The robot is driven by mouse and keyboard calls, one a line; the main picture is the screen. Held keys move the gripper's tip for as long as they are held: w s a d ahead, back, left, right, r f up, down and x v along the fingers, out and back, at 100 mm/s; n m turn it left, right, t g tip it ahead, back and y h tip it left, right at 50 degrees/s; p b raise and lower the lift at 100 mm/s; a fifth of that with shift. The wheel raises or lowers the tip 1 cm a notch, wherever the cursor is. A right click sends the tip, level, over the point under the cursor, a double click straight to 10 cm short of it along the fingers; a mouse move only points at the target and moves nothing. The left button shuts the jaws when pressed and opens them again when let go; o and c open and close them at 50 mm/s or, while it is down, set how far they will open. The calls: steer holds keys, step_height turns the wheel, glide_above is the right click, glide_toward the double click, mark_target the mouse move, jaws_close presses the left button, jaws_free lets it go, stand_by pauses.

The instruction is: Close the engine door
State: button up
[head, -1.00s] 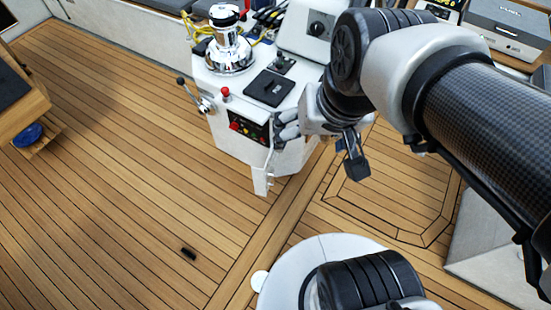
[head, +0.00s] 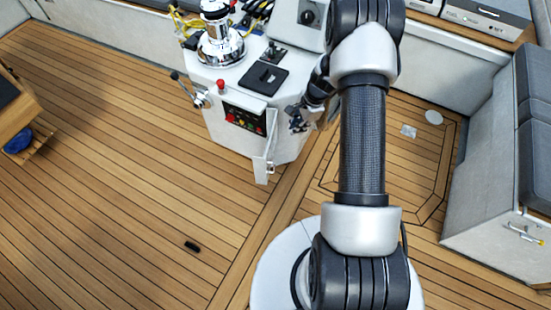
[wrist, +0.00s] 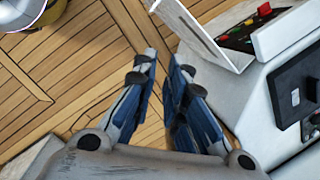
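The engine door (head: 265,158) is a thin white panel standing open from the front of the white console, beside the recessed panel of coloured buttons (head: 244,121). In the wrist view the door (wrist: 203,35) sticks out at the top, next to the buttons (wrist: 252,32). My gripper (head: 298,118) is to the right of the door at the console's right side, partly hidden by my arm. In the wrist view its blue-padded fingers (wrist: 165,60) are a little apart with only deck between them. They do not appear to touch the door.
The console carries a chrome winch (head: 220,45), a red-knobbed lever (head: 221,86) and a side lever (head: 187,88). A grey seat (head: 500,190) stands on the right.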

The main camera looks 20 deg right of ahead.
steer(key=s+f+m, duration=0.1)
steer(key=f, duration=0.3)
steer(key=s+f+m, duration=0.1)
steer(key=f, duration=0.4)
steer(key=s+f+m, duration=0.1)
steer(key=f, duration=0.3)
steer(key=shift+s+d+f+m, duration=0.35)
steer(key=shift+m, duration=0.05)
jaws_close()
steer(key=w+a+f+b, duration=0.2)
steer(key=a+f, duration=0.4)
steer(key=f, duration=0.3)
steer(key=shift+w+f+b, duration=0.3)
steer(key=shift+b, duration=0.55)
